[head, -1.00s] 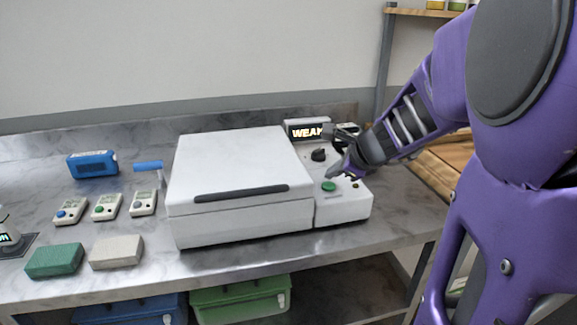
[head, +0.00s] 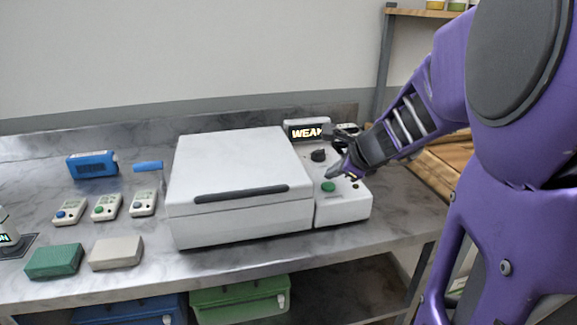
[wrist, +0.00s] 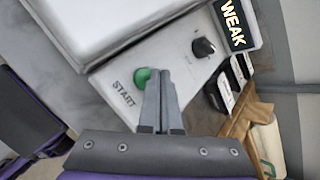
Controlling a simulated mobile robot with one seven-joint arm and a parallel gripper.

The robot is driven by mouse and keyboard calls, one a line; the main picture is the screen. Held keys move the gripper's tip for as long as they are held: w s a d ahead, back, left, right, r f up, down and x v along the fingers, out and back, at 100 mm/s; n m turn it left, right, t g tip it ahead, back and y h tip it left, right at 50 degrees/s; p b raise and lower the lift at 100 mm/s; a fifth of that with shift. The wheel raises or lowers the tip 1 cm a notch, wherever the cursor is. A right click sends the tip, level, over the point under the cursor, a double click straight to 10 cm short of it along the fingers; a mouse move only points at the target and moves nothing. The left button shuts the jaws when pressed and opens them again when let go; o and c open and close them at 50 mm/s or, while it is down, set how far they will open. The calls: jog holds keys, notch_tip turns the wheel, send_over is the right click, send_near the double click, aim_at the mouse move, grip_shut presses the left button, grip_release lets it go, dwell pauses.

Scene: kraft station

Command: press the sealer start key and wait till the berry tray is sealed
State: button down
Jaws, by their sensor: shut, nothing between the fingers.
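The white sealer (head: 235,170) stands on the metal bench with its lid down. The berry tray is not visible. The green start key (head: 328,187) is on the panel at the sealer's right; in the wrist view the key (wrist: 143,76) lies beside the word START. My gripper (head: 336,174) is shut and empty, its tips at or just over the key's edge. I cannot tell whether they touch it. A black knob (head: 318,155) sits behind the key.
Several small timers (head: 106,207) stand left of the sealer, with a blue device (head: 92,165) behind them. A green block (head: 54,261) and a beige block (head: 116,252) lie in front. A green crate (head: 240,300) is under the bench.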

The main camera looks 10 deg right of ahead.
aim_at(332, 186)
jog(key=shift+f, duration=0.1)
dwell(0.5)
jog(key=shift+f+b, duration=0.3)
jog(key=shift+f, duration=0.05)
jog(key=shift+f, duration=0.45)
dwell(0.6)
jog(key=shift+r, duration=0.1)
jog(key=shift+r+p, duration=0.8)
jog(key=shift+p, duration=0.05)
notch_tip(332, 186, up, 5)
jog(key=p, duration=0.4)
jog(key=shift+p, duration=0.35)
jog(key=shift+w+r, duration=0.1)
